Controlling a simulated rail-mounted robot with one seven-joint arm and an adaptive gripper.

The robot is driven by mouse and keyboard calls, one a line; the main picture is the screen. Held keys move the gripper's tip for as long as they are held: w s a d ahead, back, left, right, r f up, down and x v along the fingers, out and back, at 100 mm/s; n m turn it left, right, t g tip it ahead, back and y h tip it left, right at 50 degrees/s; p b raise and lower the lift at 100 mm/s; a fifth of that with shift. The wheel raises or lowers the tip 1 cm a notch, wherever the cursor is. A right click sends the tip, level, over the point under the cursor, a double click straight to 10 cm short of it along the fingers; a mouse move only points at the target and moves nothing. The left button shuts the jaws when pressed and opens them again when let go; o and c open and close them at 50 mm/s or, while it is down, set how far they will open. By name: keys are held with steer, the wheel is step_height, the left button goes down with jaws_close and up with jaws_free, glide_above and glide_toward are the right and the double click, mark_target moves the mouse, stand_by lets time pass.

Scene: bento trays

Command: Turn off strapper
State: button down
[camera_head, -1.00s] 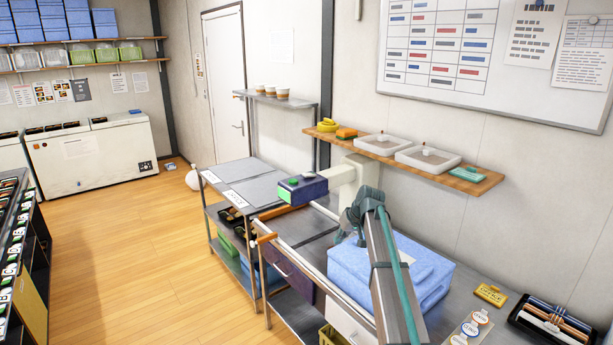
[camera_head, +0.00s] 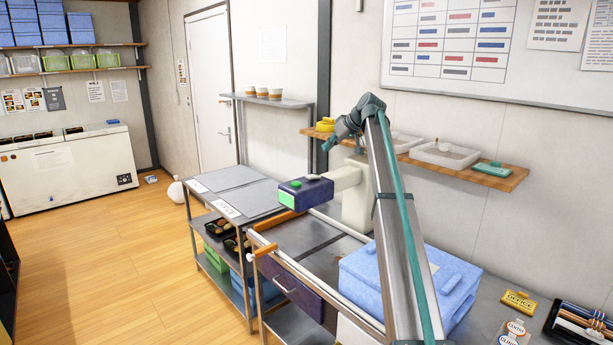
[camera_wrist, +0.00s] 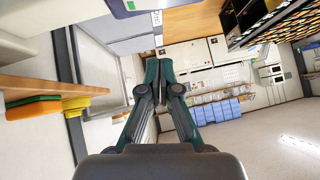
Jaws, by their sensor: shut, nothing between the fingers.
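The strapper (camera_head: 357,197) stands on the bench, with a cream arm reaching left to a dark blue-purple head (camera_head: 307,191). The head has a green front face and a small green button on top. My gripper (camera_head: 326,146) is above and slightly right of the head, apart from it, in the head view. In the wrist view, my gripper (camera_wrist: 158,66) has its fingers together with nothing between them. Part of the strapper head (camera_wrist: 137,9) shows at the top edge there, with a bit of green. Most of it is out of that frame.
A wooden wall shelf (camera_head: 511,176) with white trays lies behind my arm. A grey shelf (camera_head: 268,101) holds cups. A blue box (camera_head: 408,280) sits on the bench below my arm. A cart (camera_head: 219,190) stands left of the strapper.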

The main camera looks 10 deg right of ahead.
steer(key=p, duration=0.4)
glide_above(312, 177)
steer(key=f, duration=0.6)
steer(key=shift+w+d+f, duration=0.15)
steer(key=shift+w+d, duration=0.1)
steer(key=shift+w, duration=0.1)
steer(key=f, duration=0.1)
steer(key=f+p, duration=0.1)
steer(key=f, duration=0.1)
steer(key=shift+s+a+f+p, duration=0.1)
steer(key=shift+s+a+p, duration=0.1)
steer(key=shift+a+p, duration=0.1)
steer(key=shift+f, duration=0.6)
